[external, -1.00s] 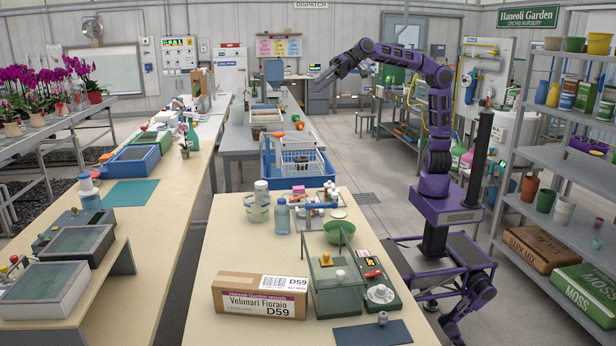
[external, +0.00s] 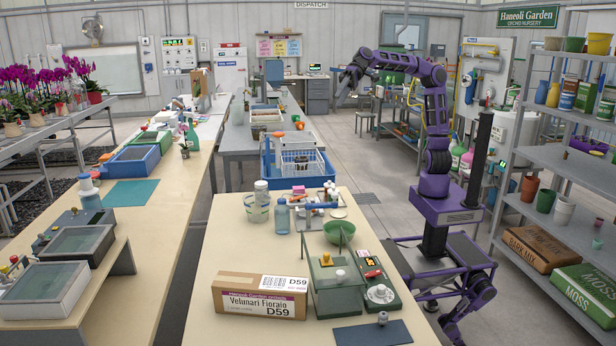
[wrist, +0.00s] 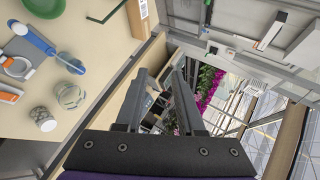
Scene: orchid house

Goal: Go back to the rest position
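My gripper (external: 345,92) is in the air, above and behind the right end of the blue crate (external: 268,176) as the external view shows it. My arm (external: 437,115) is raised and bent, with its forearm reaching left and its gripper angled down. In the wrist view the two fingers (wrist: 160,85) stand apart with nothing between them, so the gripper is open and empty. It touches no object.
The front bench (external: 225,240) holds a cardboard box (external: 260,295), a green bowl (external: 339,232), a blue-capped bottle (external: 282,217) and jars. Grey shelves (external: 575,165) stand at the right. Orchids (external: 45,95) stand at the far left.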

